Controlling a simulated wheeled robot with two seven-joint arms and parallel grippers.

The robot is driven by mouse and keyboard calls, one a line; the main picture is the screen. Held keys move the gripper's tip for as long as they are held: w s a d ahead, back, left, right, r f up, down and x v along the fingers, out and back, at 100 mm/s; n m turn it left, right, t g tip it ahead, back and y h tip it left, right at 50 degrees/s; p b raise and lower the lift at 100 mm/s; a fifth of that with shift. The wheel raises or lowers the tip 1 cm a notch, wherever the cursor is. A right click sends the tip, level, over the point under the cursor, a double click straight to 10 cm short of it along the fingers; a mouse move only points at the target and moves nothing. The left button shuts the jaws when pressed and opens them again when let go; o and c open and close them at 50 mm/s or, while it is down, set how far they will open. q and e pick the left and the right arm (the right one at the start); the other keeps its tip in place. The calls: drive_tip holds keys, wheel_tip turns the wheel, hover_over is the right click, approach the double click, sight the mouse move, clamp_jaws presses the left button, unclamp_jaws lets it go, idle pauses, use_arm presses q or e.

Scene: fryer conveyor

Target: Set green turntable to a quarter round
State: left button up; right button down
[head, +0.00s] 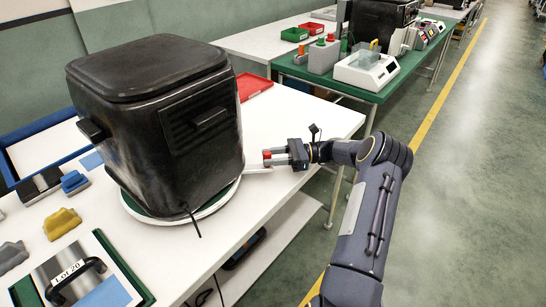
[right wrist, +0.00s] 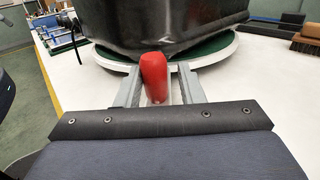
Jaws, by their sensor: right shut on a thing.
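The green turntable (head: 132,207) is a round disc with a white rim on the white table, and a large black fryer (head: 150,115) stands on it and hides most of its top. In the right wrist view the turntable's green edge (right wrist: 205,54) shows under the fryer. A red upright peg (right wrist: 155,78) stands at the near side of the rim. My right gripper (head: 271,159) is at the turntable's right side, shut on the red peg, with one finger on each side of it (right wrist: 156,90). My left gripper is out of view.
A red tray (head: 253,86) lies behind the fryer. Grey, yellow and blue blocks (head: 62,222) and a green-edged board with a black handle (head: 120,270) lie at the left. A green bench (head: 330,82) with devices stands beyond. The table's right front strip is mostly clear.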

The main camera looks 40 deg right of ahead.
drive_tip(key=shift+w+d+r+t, duration=0.4)
drive_tip(key=shift+w+r, duration=0.1)
drive_tip(key=c, duration=1.2)
unclamp_jaws()
drive_tip(key=shift+w, duration=0.15)
drive_tip(key=shift+o, duration=0.2)
drive_tip(key=shift+w+d+f, duration=0.1)
drive_tip(key=shift+w+f, duration=0.05)
drive_tip(key=shift+f, duration=0.05)
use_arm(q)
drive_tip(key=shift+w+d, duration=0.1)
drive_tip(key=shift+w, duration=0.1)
use_arm(e)
drive_tip(key=shift+s+d+f, duration=0.1)
drive_tip(key=shift+s+d, duration=0.05)
drive_tip(key=shift+s, duration=0.05)
drive_tip(key=b+v, duration=0.1)
drive_tip(key=v, duration=0.5)
drive_tip(key=shift+s+d, duration=0.2)
drive_tip(key=shift+d, duration=0.05)
drive_tip(key=shift+s+d, duration=0.3)
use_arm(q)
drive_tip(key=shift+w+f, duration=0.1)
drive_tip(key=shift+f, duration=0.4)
